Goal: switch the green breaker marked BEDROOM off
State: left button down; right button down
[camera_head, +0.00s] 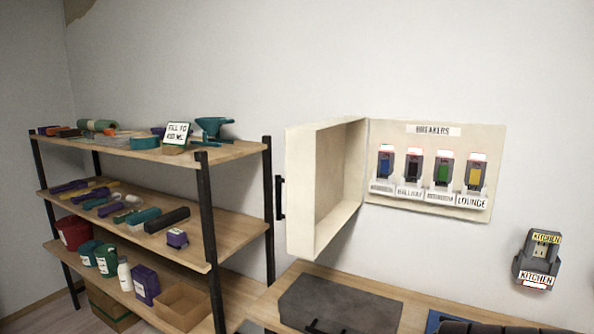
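The green breaker (443,174) is third from the left in a row on the breaker panel (400,128), which is headed BREAKERS. The label (440,197) under it is too small to read surely. Its lever position is hard to tell; a reddish strip shows at its top edge. A blue breaker (385,161) and a dark breaker (413,168) stand to its left, a yellow breaker (474,177) to its right. The cabinet door (300,190) stands swung open to the left, so the panel is uncovered.
A grey case (340,300) lies on the wooden bench (285,283) below the panel. A KITCHEN socket unit (538,260) is on the wall at right. A loaded shelf rack (205,220) stands at left. The space before the panel looks clear.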

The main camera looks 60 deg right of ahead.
aim_at(443, 170)
jog(key=i, duration=1.95)
jog(key=z, duration=3.45)
jog(key=k, duration=0.5)
jog(key=z, duration=1.65)
jog(key=i, duration=0.95)
jog(key=u, duration=1.65)
